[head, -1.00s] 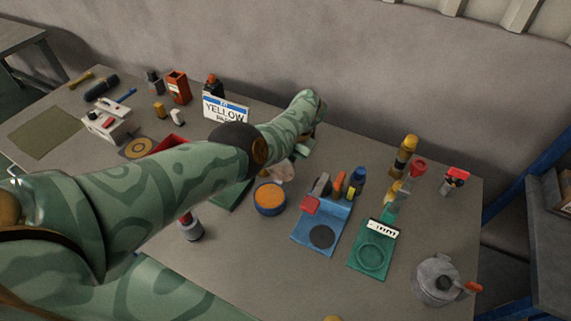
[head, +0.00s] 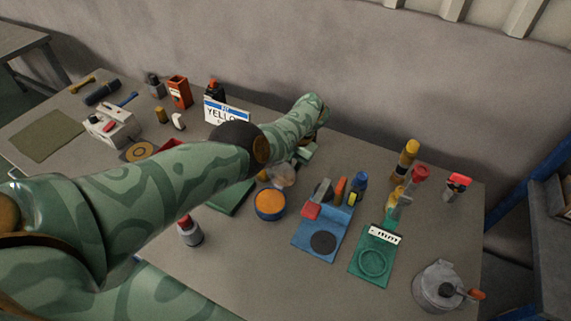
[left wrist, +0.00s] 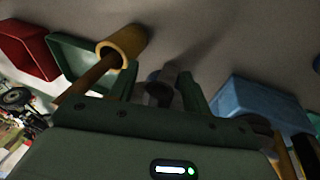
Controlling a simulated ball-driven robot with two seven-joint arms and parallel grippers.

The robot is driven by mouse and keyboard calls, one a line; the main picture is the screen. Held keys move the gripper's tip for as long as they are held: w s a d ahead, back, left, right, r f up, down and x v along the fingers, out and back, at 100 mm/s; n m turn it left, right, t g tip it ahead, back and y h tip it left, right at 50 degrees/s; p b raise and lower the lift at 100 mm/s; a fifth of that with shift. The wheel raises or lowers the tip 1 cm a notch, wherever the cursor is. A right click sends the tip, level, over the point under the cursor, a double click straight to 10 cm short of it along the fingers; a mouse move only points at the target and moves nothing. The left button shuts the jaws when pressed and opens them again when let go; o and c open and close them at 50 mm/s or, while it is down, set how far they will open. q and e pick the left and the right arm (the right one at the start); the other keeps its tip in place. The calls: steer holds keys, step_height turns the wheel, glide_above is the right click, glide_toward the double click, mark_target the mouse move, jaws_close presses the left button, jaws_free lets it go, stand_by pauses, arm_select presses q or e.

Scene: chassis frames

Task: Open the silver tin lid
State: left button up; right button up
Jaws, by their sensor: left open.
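A pale silvery round thing (head: 283,175), which looks like the silver tin, stands mid-table, partly hidden by my left arm; I cannot make out its lid clearly. My left gripper (head: 304,152) is just behind and right of it, its fingers partly hidden by my wrist. In the left wrist view my left gripper (left wrist: 162,92) is open, with a dim grey round form (left wrist: 160,84) between or beyond its fingers; contact cannot be told. My right gripper is not in view.
A blue tin with an orange top (head: 270,203) stands in front. A blue stand (head: 309,241) and a green holder (head: 369,272) are to the right. A grey lidded pot (head: 437,283) is at the front right. A yellow hollow cylinder (left wrist: 128,38) is close to my gripper.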

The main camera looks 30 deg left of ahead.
arm_select(q)
steer(key=p+v, duration=0.4)
steer(key=v, duration=1.1)
steer(key=shift+d+r+p, duration=0.15)
steer(key=shift+r+p, duration=0.2)
steer(key=shift+w, duration=0.1)
